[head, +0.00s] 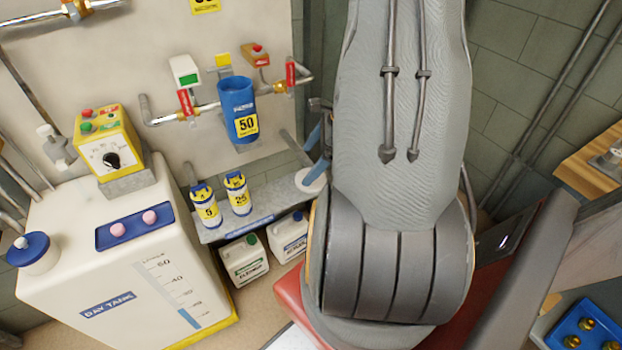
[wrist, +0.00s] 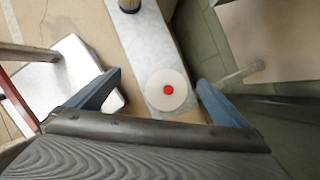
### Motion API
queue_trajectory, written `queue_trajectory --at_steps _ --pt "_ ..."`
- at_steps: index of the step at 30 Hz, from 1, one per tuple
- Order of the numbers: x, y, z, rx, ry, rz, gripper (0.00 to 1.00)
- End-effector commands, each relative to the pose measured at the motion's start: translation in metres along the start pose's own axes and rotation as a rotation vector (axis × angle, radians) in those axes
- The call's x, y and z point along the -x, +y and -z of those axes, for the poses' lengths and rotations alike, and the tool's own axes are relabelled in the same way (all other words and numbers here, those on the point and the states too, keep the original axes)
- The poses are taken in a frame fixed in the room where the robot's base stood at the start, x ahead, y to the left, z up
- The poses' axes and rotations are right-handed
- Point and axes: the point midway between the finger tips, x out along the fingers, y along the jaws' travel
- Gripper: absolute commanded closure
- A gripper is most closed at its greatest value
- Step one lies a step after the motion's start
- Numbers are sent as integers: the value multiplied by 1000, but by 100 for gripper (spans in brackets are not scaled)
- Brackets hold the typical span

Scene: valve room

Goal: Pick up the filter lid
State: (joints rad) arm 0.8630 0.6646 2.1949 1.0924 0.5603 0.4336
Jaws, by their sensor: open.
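A round, pale disc with a red knob, which looks like the filter lid (wrist: 155,97), lies on the grey shelf in the wrist view. In the head view the lid (head: 309,181) shows at the right end of the shelf, partly hidden by my arm. My gripper (wrist: 159,79) is open and empty, its blue fingers to the left and right of the lid in the picture. I cannot tell the height of the fingers above it. In the head view part of my gripper (head: 321,140) shows above the lid. The blue filter housing (head: 238,105) marked 50 hangs on the wall pipe, its top open.
Cartridges marked 5 (head: 205,208) and 25 (head: 238,194) stand on the shelf (head: 272,208), left of the lid. White jugs (head: 244,262) sit below the shelf. A day tank (head: 95,270) stands at left. A blue tray (head: 590,328) with brass parts is at lower right.

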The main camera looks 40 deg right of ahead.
Motion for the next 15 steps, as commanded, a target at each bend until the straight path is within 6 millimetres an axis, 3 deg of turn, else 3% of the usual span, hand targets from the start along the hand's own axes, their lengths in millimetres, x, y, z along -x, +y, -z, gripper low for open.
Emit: queue_trajectory --at_steps 1,3,6,15 --pt "0 -6 17 -85 -7 23 1" --pt "-1 -14 33 -168 -16 50 1" --pt "-2 -19 46 -239 -23 71 1" --pt "-30 -22 47 -257 -26 76 1"
